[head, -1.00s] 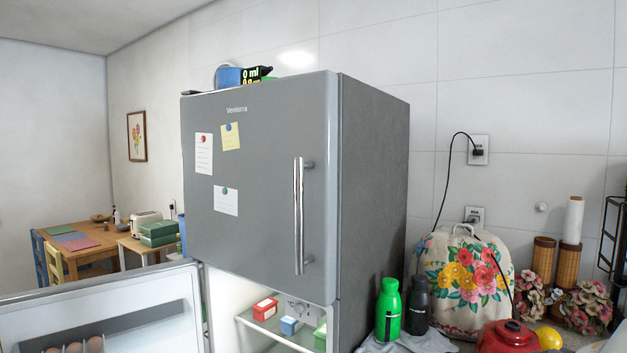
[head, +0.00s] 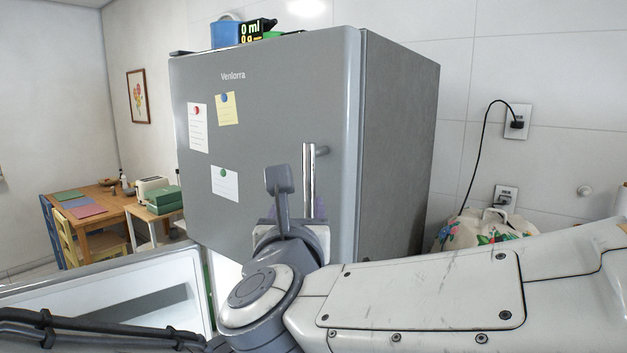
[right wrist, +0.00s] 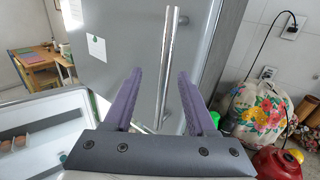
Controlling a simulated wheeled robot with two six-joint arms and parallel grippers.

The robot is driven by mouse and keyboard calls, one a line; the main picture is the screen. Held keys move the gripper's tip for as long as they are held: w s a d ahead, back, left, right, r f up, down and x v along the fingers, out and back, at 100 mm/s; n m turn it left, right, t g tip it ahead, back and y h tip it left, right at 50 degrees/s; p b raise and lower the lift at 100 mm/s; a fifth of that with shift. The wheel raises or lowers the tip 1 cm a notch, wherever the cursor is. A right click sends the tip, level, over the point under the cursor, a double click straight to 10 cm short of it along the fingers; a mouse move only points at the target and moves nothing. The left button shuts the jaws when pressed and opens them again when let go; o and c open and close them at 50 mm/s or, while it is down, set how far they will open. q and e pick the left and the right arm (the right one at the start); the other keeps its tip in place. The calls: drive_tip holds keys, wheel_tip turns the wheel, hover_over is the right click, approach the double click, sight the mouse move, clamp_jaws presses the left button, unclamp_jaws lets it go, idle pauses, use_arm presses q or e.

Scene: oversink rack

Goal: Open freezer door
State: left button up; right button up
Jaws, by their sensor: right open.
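The freezer door (head: 262,110) is the grey upper door of the fridge and is shut. Its vertical silver bar handle (head: 309,180) is near the door's right edge; its lower part is hidden behind my right arm in the head view. My right gripper (head: 297,210) is in front of the door at the handle's lower part. In the right wrist view, my right gripper (right wrist: 161,76) has its purple fingers apart, and the handle (right wrist: 168,55) shows between them, seemingly beyond the tips. I cannot tell whether they touch. My left gripper is not in view.
The lower fridge door (head: 110,300) stands open to the left. Notes with magnets are on the freezer door. A blue container (head: 225,32) and a kitchen scale sit on top. A flowered cover (right wrist: 258,110) and a red pot (right wrist: 277,163) are at the right.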

sight(310, 188)
drive_tip(key=w+p, duration=0.1)
drive_tip(key=w, duration=0.2)
drive_tip(key=w+d+p, duration=0.1)
drive_tip(key=w, duration=0.2)
drive_tip(key=w+p, duration=0.2)
drive_tip(key=w, duration=0.1)
drive_tip(key=shift+w+d+r, duration=0.1)
drive_tip(key=shift+w+d, duration=0.15)
drive_tip(key=shift+w, duration=0.45)
drive_tip(key=shift+c, duration=0.4)
clamp_jaws()
drive_tip(key=shift+a, duration=0.1)
